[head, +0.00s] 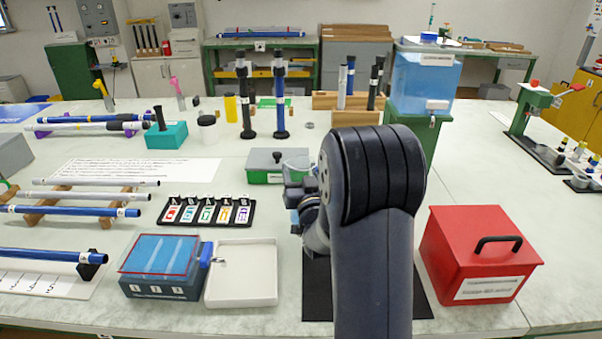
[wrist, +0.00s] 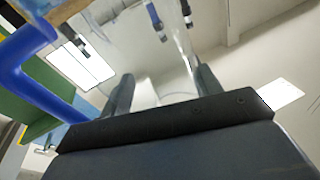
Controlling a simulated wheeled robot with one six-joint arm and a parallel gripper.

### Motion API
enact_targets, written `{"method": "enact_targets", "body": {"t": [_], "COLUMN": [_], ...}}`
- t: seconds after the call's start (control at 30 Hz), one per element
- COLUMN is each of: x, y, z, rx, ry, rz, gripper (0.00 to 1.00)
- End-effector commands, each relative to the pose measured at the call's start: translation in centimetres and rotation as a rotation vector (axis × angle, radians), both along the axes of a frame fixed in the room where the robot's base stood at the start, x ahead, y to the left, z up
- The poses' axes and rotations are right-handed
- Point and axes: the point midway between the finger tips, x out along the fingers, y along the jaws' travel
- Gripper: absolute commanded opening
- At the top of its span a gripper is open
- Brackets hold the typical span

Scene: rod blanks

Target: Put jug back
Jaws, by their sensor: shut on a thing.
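My gripper (wrist: 165,75) shows in the wrist view, its two dark fingers shut on a clear, see-through thing, apparently the jug (wrist: 172,90). Its outline is faint, and its level and contents cannot be told. A thick blue curved bar (wrist: 22,80) runs along the left of the wrist view; whether it belongs to the jug is unclear. In the head view my arm hides most of the gripper. A pale, clear rim, probably the jug's (head: 296,162), shows just left of the arm, in front of the green-grey box (head: 266,176).
A blue water tank (head: 425,85) stands on a green stand (head: 417,125) behind my arm. A red box (head: 478,255) is to the right, and a white tray (head: 241,273) to the left. Upright dark and blue rods (head: 281,95) stand behind.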

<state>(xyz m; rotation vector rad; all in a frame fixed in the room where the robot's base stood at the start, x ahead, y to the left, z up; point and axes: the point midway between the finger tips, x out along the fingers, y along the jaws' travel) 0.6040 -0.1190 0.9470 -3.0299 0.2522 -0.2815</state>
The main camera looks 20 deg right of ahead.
Motion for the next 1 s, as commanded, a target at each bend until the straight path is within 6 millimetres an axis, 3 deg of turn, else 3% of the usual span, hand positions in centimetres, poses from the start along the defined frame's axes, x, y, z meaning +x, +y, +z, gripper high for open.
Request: {"method": "enact_targets", "body": {"t": [0.3,0.33,0.4,0.6,0.93,1.0], "x": [0.02,0.01,0.01,0.01,0.01,-0.92], "y": [0.0,0.0,-0.01,-0.01,-0.01,0.14], "z": [-0.27,-0.18,-0.15,-0.14,0.33,-0.19], "rx": [0.0,0.0,0.0,0.0,0.0,0.0], "ry": [-0.002,0.0,0.0,0.0,0.0,0.0], "rz": [0.0,0.0,0.0,0.0,0.0,0.0], "gripper": [0.0,0.62,0.68,0.82,0.82,0.82]}}
